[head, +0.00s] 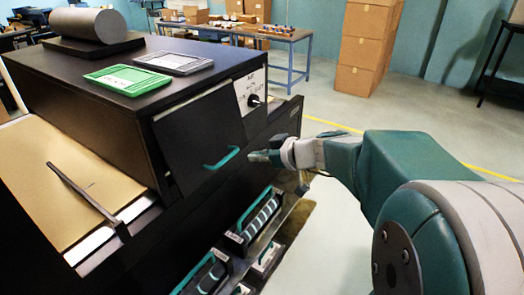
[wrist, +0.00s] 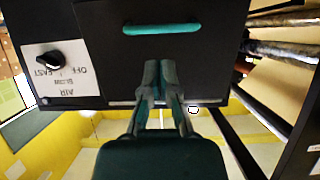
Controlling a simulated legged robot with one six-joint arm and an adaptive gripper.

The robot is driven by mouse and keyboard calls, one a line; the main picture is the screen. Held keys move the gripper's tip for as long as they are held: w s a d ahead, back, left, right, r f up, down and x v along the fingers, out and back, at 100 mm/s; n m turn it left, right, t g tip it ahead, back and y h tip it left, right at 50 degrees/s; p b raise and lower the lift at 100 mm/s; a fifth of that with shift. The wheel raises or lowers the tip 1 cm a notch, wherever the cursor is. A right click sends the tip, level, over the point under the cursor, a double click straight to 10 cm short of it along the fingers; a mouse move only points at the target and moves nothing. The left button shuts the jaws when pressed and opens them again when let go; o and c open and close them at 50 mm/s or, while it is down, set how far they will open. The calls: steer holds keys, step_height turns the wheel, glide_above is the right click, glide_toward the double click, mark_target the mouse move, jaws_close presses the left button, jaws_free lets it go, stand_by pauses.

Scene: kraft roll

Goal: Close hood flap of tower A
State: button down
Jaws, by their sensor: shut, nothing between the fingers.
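The hood flap (head: 195,135) is a black panel on the front of a black cabinet. Its lower edge stands a little out from the cabinet, so it looks slightly open. A teal handle (head: 221,158) sits near its lower edge. My gripper (head: 262,156) is just right of the handle, with its fingers together and empty. In the wrist view, which looks upside down, the flap (wrist: 190,65) and its teal handle (wrist: 161,29) lie beyond my shut fingers (wrist: 160,70). I cannot tell whether the fingertips touch the flap.
A white panel with a black knob (head: 253,101) is right of the flap. Green (head: 127,80) and grey (head: 172,63) trays and a grey roll (head: 88,25) lie on top. Black units with teal handles (head: 255,220) stand below. Open floor lies to the right.

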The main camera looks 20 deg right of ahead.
steer(key=x, duration=0.7)
steer(key=shift+w, duration=0.25)
steer(key=shift+a+f, duration=0.1)
steer(key=shift+f, duration=0.05)
